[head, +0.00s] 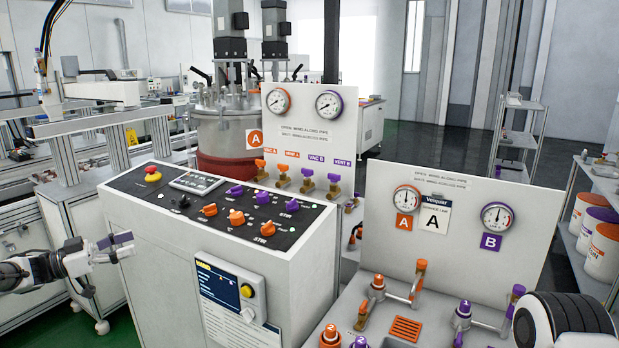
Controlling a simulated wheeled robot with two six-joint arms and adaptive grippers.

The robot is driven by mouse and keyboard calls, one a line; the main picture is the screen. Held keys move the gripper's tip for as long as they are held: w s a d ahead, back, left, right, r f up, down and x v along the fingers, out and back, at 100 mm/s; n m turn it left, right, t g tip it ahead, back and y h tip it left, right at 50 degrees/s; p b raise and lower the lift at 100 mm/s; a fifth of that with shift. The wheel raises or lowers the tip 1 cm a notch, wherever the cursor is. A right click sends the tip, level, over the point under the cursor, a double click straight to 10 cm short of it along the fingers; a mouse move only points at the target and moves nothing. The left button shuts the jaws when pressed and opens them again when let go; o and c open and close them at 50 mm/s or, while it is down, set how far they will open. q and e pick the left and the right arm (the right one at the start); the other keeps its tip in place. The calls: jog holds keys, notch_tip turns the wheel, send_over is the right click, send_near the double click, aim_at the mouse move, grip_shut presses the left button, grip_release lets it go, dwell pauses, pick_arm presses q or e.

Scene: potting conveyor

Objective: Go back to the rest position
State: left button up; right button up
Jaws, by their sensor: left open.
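My left gripper (122,247) is at the lower left, in front of the left side of the white control cabinet (160,235). Its fingers are apart with nothing between them. It appears clear of the cabinet's sloped black panel, though the exact gap cannot be told. Part of my right arm shows at the bottom right corner; its gripper is outside the picture.
The panel (220,208) carries orange and purple knobs and a red emergency button (153,174). A valve board with gauges (445,225) stands at right, with valves (377,288) below. Shelves with tubs (590,215) stand far right. Green floor shows at lower left.

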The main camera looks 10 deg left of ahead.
pick_arm(q)
jog(key=d+f+n+y, duration=0.2)
jog(key=d+f+n, duration=0.1)
jog(key=d+f, duration=0.3)
jog(key=w+d+f+n+t+y, duration=0.1)
jog(key=d+f+n+y, duration=0.1)
jog(key=d+f, duration=0.5)
jog(key=w+d+f+n+t+y, duration=0.1)
jog(key=d+f+n+y, duration=0.1)
jog(key=d+f+n, duration=0.2)
jog(key=shift+w+d+f, duration=0.1)
jog(key=shift+d+f, duration=1.05)
jog(key=shift+f, duration=0.3)
jog(key=s+d+f+n+g+y, duration=0.1)
jog(key=s+d+f+g+y, duration=0.25)
jog(key=s+f, duration=0.65)
jog(key=s+d+f+n+g+y, duration=0.15)
jog(key=s+d+f+g, duration=0.3)
jog(key=s+f, duration=0.55)
jog(key=s+r+g+y, duration=0.1)
jog(key=s+g+y, duration=0.2)
jog(key=s, duration=2)
jog(key=g, duration=0.3)
jog(key=shift+a+r+m, duration=0.25)
jog(key=shift+r+m, duration=0.1)
jog(key=shift+r, duration=0.05)
